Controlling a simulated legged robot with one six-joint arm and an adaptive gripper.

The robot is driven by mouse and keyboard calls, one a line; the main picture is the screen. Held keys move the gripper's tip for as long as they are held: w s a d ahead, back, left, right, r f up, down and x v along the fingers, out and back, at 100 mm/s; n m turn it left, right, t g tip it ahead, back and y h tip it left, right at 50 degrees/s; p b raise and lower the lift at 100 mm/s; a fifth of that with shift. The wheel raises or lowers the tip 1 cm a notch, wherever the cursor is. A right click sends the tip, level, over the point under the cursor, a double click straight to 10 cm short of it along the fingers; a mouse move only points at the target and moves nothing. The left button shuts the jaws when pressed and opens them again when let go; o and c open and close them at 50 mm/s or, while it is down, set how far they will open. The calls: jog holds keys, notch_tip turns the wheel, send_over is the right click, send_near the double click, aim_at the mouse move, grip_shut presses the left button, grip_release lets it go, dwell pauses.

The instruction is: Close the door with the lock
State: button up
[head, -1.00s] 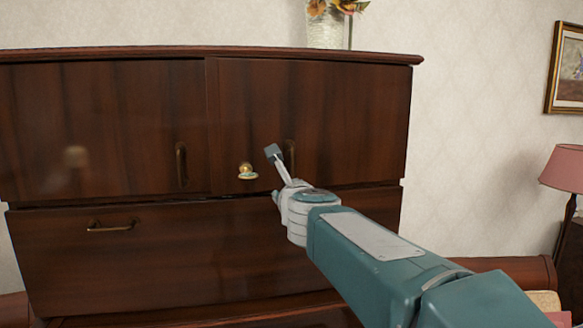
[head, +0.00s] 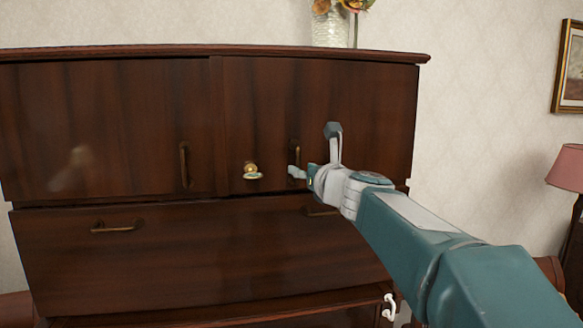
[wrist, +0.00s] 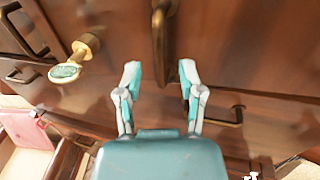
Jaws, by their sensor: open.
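The dark wooden cabinet's right door (head: 265,110) looks about flush with its surroundings; I cannot tell whether it is fully shut. The brass lock with a pale oval end (head: 252,171) sticks out at the door's lower left. It also shows at the upper left in the wrist view (wrist: 75,60). The right door's upright brass handle (head: 294,155) is right of the lock. My gripper (head: 314,150) is open and empty, with its fingers spread in front of this handle. In the wrist view the handle (wrist: 161,45) lies between and beyond the fingertips (wrist: 160,76); contact is not clear.
The left door (head: 100,120) has its own upright handle (head: 184,165). A wide drawer (head: 190,265) with brass handles (head: 117,226) lies below. A vase of flowers (head: 331,25) stands on top. A pink lamp (head: 568,168) is at the right.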

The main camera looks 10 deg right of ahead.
aim_at(294, 179)
jog(key=shift+x, duration=1.45)
grip_shut()
jog(key=shift+x, duration=1.05)
jog(key=shift+w+d, duration=0.1)
jog(key=shift+w, duration=0.1)
grip_release()
jog(key=shift+w, duration=0.1)
